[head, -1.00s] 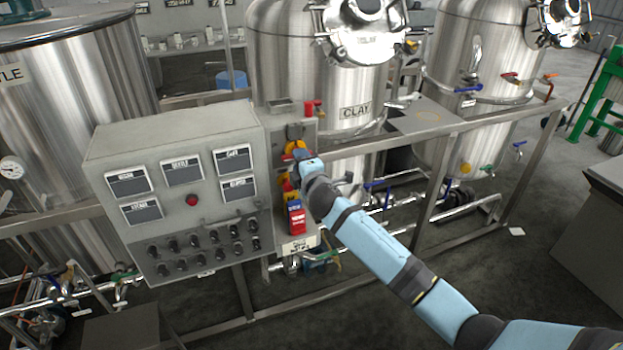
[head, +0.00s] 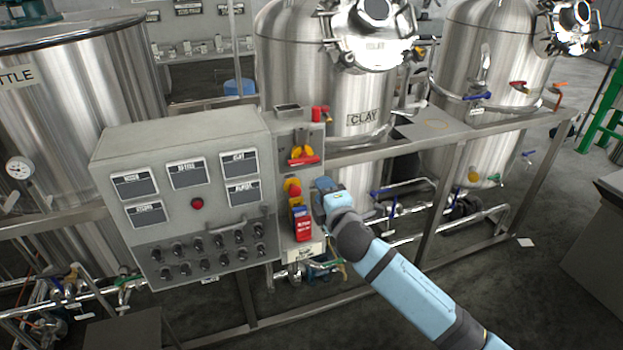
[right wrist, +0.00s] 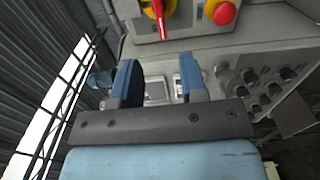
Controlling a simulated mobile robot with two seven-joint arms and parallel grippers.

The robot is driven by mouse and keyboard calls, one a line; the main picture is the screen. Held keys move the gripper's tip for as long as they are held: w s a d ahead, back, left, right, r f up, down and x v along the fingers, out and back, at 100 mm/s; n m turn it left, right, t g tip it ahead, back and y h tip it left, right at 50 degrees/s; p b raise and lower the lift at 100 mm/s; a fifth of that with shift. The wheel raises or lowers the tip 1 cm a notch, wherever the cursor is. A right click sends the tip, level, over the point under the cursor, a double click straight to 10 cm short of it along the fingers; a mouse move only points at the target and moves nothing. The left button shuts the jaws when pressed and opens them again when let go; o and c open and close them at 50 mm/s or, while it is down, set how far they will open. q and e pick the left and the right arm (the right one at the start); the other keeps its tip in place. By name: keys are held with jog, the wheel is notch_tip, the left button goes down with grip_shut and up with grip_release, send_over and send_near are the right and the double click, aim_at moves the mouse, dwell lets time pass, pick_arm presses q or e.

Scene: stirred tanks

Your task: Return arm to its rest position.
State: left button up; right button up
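My right arm comes in from the lower right in the head view. Its light blue gripper (head: 322,192) is beside the right edge of the narrow switch panel (head: 313,143), apart from the switches. The right wrist view shows the two blue fingers of this gripper (right wrist: 158,80) spread apart with nothing held between them. A red rotary handle on a yellow plate (head: 304,157) is uncovered on the panel and lies about level; it also shows in the right wrist view (right wrist: 158,18). My left gripper is not in view.
A grey control box (head: 185,190) with labels and several knobs adjoins the panel. Steel tanks (head: 325,85), a metal rail (head: 470,137) and pipes stand behind.

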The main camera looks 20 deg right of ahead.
jog(key=s+a+f+m+g+y, duration=0.1)
jog(key=s+f+m+g, duration=0.2)
jog(key=s+f+m, duration=0.4)
jog(key=s+a+f+m+g+y+p, duration=0.1)
jog(key=s+f+m+g, duration=0.3)
jog(key=s+f, duration=1.5)
jog(key=s+a+m, duration=0.1)
jog(key=s+m, duration=0.3)
jog(key=s, duration=0.3)
jog(key=shift+s+m+y, duration=0.3)
